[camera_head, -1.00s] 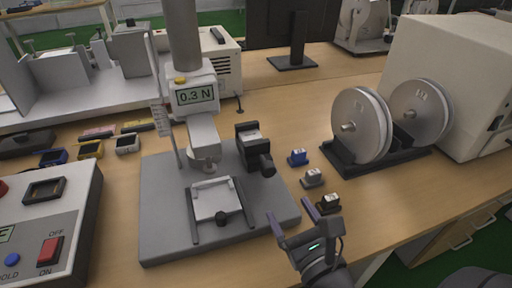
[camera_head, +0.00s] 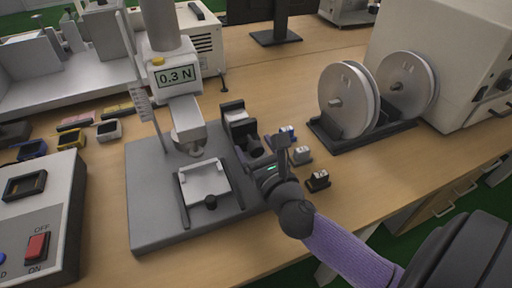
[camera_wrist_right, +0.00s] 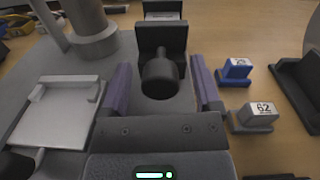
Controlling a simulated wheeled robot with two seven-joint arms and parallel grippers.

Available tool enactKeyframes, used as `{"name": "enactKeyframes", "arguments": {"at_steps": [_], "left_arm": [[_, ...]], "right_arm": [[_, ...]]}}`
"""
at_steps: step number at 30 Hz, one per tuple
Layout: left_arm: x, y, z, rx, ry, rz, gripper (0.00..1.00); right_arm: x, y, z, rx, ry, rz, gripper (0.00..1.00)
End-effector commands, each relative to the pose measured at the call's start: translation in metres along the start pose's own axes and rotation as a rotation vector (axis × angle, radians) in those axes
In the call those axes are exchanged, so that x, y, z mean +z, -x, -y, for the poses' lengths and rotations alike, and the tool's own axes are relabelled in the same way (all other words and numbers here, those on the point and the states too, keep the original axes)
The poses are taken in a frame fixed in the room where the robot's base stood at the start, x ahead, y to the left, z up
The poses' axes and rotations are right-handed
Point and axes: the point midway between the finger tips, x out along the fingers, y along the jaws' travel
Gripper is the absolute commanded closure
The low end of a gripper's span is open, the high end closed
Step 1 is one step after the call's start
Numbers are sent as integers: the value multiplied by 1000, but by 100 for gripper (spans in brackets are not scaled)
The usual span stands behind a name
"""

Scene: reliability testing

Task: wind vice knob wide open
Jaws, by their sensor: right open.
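The small black vice (camera_head: 233,112) stands at the right side of the grey base plate of the force tester. Its round black knob (camera_wrist_right: 160,80) faces my right wrist camera. My right gripper (camera_head: 264,155) is in front of the vice, close to the knob. In the right wrist view my right gripper (camera_wrist_right: 160,72) is open, with one purple finger on each side of the knob and visible gaps between. The vice jaws (camera_wrist_right: 163,13) are partly hidden behind the vice's black body. My left gripper is out of view.
The force tester (camera_head: 178,75) reads 0.3 N, with a light grey platform (camera_head: 205,180) below. Small blue (camera_wrist_right: 237,70), grey (camera_wrist_right: 252,117) and black (camera_head: 318,180) blocks sit right of the vice. A black stand with two discs (camera_head: 347,100) is farther right. A control box (camera_head: 40,215) is at left.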

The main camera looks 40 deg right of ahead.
Motion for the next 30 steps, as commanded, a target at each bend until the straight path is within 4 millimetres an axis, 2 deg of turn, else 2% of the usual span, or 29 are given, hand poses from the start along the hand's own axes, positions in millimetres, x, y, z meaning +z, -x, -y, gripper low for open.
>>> {"name": "enactKeyframes", "arguments": {"at_steps": [1, 2, 12, 13, 23, 30], "left_arm": [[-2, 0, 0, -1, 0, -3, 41], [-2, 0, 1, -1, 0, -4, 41], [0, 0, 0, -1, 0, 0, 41], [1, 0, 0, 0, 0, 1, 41], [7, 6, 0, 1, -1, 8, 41], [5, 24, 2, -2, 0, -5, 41]], "right_arm": [[0, 0, 0, 0, 0, 0, 19], [0, 0, 0, 0, 0, 0, 23], [0, 0, 0, 1, 0, 1, 95], [0, 0, 0, 1, 0, 1, 100], [2, 1, 0, 2, 33, 0, 100], [5, 1, -1, 1, 176, -4, 100]]}}
